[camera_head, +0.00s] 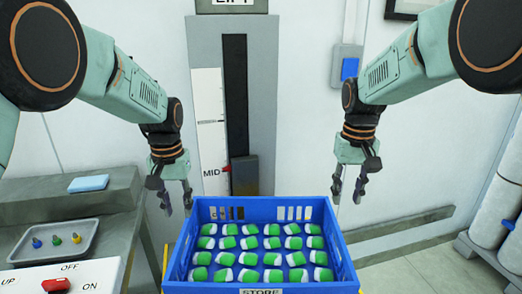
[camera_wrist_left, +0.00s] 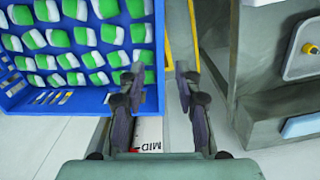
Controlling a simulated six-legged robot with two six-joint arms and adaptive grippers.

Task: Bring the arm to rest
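My left gripper (camera_head: 177,200) hangs pointing down, between the grey bench at the left and the blue crate. Its two fingers are apart with nothing between them, as the left wrist view (camera_wrist_left: 158,95) also shows. My right gripper (camera_head: 347,192) hangs pointing down above and beside the crate's right back corner. Its fingers are apart and empty. Both arms are raised at either side of the head view, and neither gripper visibly touches anything.
A blue crate (camera_head: 262,291) marked STORE holds several green-and-white pieces. A lift column (camera_head: 262,100) with a red MID pointer stands behind.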

